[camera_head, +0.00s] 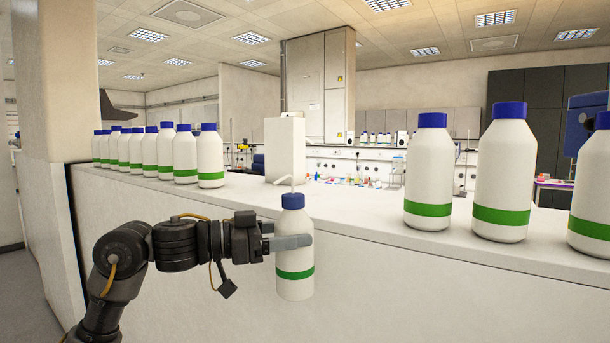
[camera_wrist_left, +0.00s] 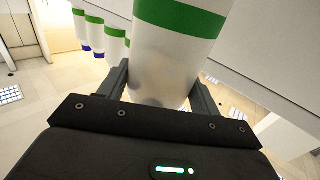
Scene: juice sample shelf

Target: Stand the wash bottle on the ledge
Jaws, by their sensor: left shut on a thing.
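The wash bottle (camera_head: 295,262) is white with a green band, a blue cap and a thin bent spout. My left gripper (camera_head: 290,242) is shut around its upper body and holds it upright in the air, in front of the ledge's front face. The wrist view shows the same bottle (camera_wrist_left: 175,65) between the two fingers (camera_wrist_left: 163,88). The ledge (camera_head: 345,215) is a long white counter top running across the head view behind the bottle. The bottle's cap and spout overlap the ledge's front edge in the picture; its base hangs below that edge. My right gripper is not in view.
A row of similar bottles without spouts (camera_head: 210,165) stands at the ledge's left. Large ones (camera_head: 429,175) stand at the right. A white box-shaped container (camera_head: 285,150) stands on the ledge behind the held bottle. The ledge surface between the container and the right-hand bottles is clear.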

